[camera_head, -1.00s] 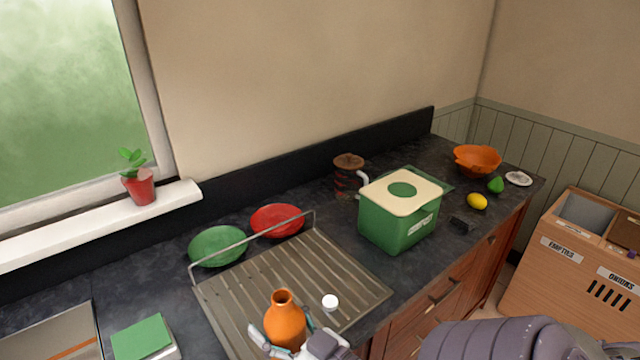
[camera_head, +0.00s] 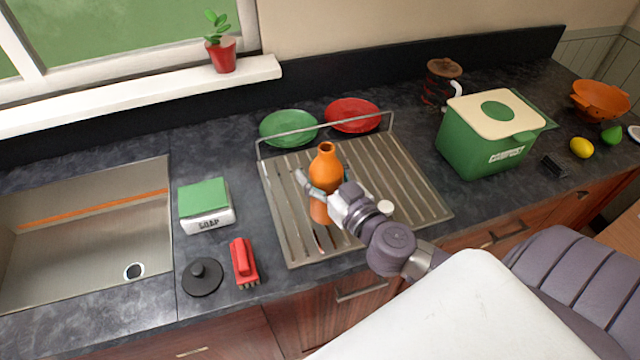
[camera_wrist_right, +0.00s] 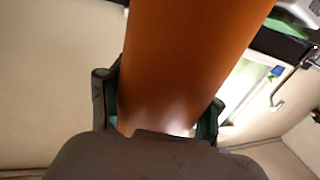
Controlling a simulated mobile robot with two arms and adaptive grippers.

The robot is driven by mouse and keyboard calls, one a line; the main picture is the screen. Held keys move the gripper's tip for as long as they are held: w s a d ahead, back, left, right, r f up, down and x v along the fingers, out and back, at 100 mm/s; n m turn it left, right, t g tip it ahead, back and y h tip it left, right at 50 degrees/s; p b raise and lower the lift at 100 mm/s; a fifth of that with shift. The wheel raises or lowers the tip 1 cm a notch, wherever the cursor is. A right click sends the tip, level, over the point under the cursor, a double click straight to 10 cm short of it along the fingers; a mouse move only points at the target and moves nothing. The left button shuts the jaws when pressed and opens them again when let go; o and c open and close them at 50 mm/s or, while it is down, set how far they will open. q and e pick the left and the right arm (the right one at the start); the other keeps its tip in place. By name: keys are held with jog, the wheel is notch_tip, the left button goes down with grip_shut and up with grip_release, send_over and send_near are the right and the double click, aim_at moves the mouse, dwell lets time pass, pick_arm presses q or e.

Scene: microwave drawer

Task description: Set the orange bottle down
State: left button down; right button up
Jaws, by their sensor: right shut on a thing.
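The orange bottle (camera_head: 326,170) is upright over the metal draining rack (camera_head: 420,195) in the head view. My right gripper (camera_head: 325,192) is shut around its lower body, coming from the lower right. In the right wrist view the bottle (camera_wrist_right: 190,60) fills the middle, between the two fingers of my right gripper (camera_wrist_right: 160,112). An orange patch shows below the gripper, and I cannot tell whether the bottle's base touches the rack. My left gripper is not in view.
Green (camera_head: 289,128) and red (camera_head: 352,115) plates stand behind the rack. A small white cap (camera_head: 385,208) is right of the bottle. A soap box (camera_head: 206,206), red brush (camera_head: 243,262) and sink (camera_head: 80,235) are left. A green compost bin (camera_head: 488,140) is right.

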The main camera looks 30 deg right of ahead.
notch_tip(320, 180, down, 4)
jog(key=shift+w+f+b, duration=0.1)
jog(key=shift+b, duration=0.8)
jog(key=o, duration=1)
jog(key=shift+f, duration=0.1)
jog(key=s+b, duration=0.2)
jog(key=s, duration=0.4)
jog(key=s+b, duration=0.1)
jog(key=s, duration=0.5)
jog(key=shift+d+r+b, duration=0.15)
jog(key=shift+r+b, duration=0.05)
jog(key=shift+b, duration=0.2)
